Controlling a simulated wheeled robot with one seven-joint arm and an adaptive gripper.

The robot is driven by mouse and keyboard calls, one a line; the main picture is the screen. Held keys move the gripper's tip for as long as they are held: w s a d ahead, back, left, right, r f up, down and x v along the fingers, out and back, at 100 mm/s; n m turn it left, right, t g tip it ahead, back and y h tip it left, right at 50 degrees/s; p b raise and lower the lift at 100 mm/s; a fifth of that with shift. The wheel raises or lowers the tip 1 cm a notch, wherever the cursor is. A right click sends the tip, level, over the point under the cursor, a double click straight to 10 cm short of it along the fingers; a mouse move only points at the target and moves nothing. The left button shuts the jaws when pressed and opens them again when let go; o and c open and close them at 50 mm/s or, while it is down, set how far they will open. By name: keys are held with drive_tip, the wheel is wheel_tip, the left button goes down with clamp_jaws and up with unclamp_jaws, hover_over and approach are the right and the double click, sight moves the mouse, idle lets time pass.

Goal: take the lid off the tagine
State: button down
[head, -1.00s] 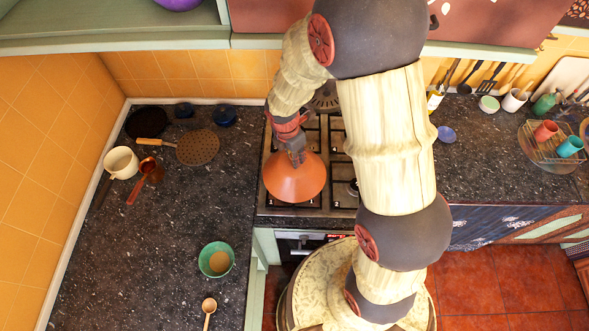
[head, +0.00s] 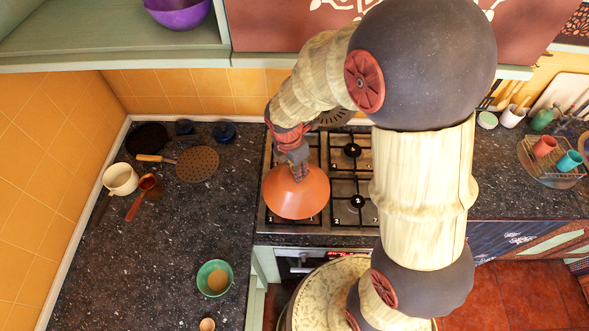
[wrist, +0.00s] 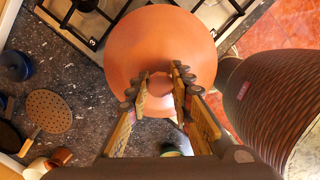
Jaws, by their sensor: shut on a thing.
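The tagine's lid (head: 285,203) is an orange-brown cone over the left burners of the stove in the head view. It fills the upper middle of the wrist view (wrist: 145,38). My gripper (head: 297,172) comes down on it from above and is shut on its top. In the wrist view the two fingers (wrist: 160,82) close on either side of the lid's peak. The lid looks about level. The tagine's base does not show in either view, so I cannot tell how far the lid is above it.
The stove (head: 345,190) has free burners right of the lid. On the left counter are a perforated skimmer (head: 197,164), a cream pot (head: 120,178), a copper-coloured pot (head: 151,186) and a green bowl (head: 204,273). The counter's middle is clear. A shelf with a purple bowl (head: 178,14) overhangs the back.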

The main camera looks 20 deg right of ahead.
sight(299, 184)
drive_tip(key=s+r, duration=0.1)
drive_tip(key=r, duration=0.1)
drive_tip(key=s+r, duration=0.1)
drive_tip(key=s, duration=0.1)
drive_tip(key=shift+a+r, duration=0.1)
drive_tip(key=shift+r, duration=0.3)
drive_tip(key=s+r, duration=0.3)
drive_tip(key=s, duration=0.5)
drive_tip(key=shift+s+a+r+b, duration=0.25)
drive_tip(key=shift+s+r+b, duration=0.05)
drive_tip(key=shift+s+b, duration=0.05)
drive_tip(key=shift+s, duration=0.1)
